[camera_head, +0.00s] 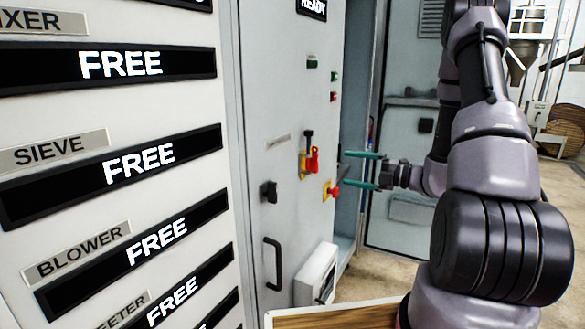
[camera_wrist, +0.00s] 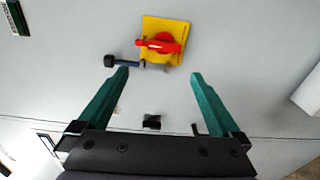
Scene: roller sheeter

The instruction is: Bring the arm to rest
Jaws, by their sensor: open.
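My gripper (camera_head: 347,170) is at the end of my raised arm on the right of the head view, with its teal fingers pointing left at the grey cabinet (camera_head: 285,215). The fingers are spread apart with nothing between them, as the wrist view also shows (camera_wrist: 159,75). Just beyond the fingertips in the wrist view is a red handle (camera_wrist: 158,43) on a yellow plate (camera_wrist: 150,24). A dark bar with a black knob (camera_wrist: 110,61) lies along the plate's edge. In the head view, the red handle (camera_head: 314,160) is left of the fingers, and the fingers look clear of it.
A red and yellow button (camera_head: 332,190) sits near the lower finger. The cabinet has a black latch (camera_head: 268,191) and a long handle (camera_head: 273,263). A white box (camera_head: 316,274) juts out below. A panel with several "FREE" displays (camera_head: 120,63) fills the left. Floor shows at far right.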

